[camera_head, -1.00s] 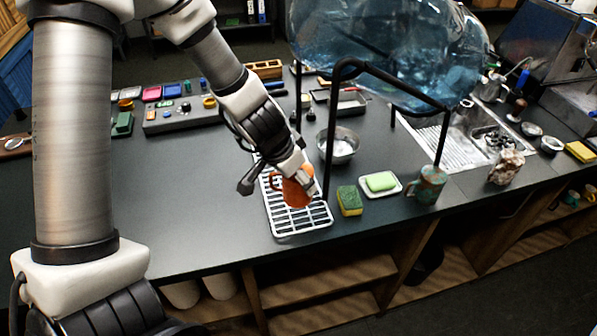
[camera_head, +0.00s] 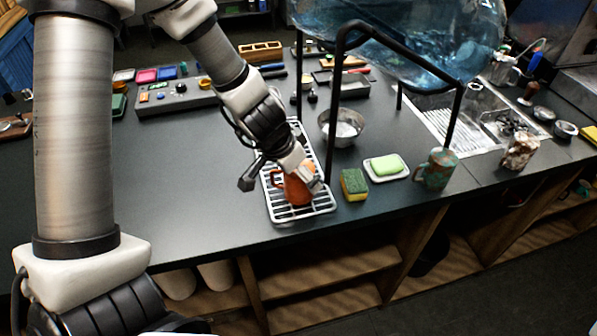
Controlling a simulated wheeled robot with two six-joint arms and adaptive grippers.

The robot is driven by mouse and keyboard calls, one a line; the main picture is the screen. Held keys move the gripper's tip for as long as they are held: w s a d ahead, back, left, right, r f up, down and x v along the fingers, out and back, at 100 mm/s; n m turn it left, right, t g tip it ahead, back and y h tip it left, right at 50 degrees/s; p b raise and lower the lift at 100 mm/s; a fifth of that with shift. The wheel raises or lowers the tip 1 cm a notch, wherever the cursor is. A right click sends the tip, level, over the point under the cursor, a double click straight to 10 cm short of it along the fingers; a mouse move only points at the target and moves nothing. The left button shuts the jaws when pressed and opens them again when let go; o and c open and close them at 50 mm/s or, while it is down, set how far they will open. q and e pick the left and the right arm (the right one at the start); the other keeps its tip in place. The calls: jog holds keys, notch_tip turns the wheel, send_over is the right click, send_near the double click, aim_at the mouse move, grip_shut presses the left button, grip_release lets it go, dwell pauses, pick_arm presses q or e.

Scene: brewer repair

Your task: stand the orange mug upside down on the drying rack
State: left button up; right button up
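The orange mug (camera_head: 297,191) is at my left gripper (camera_head: 303,177), which is shut on it. The gripper comes down from above and hides the mug's upper part. Its handle side faces left. The mug appears low over the near part of the white drying rack (camera_head: 291,216); I cannot tell whether it touches the bars. I cannot clearly see which way its opening faces. My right gripper is not in view.
A green-yellow sponge (camera_head: 354,185) and a soap dish (camera_head: 387,177) stand right of the rack. A black frame (camera_head: 332,125) holding a large blue bottle (camera_head: 410,40) rises close beside the gripper. A metal bowl (camera_head: 343,127) is behind. The counter left of the rack is clear.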

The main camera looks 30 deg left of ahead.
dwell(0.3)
pick_arm(q)
jog(key=v, duration=0.6)
jog(key=shift+r, duration=0.2)
jog(key=shift+s+r, duration=0.35)
jog(key=shift+r, duration=0.2)
jog(key=shift+w, duration=0.1)
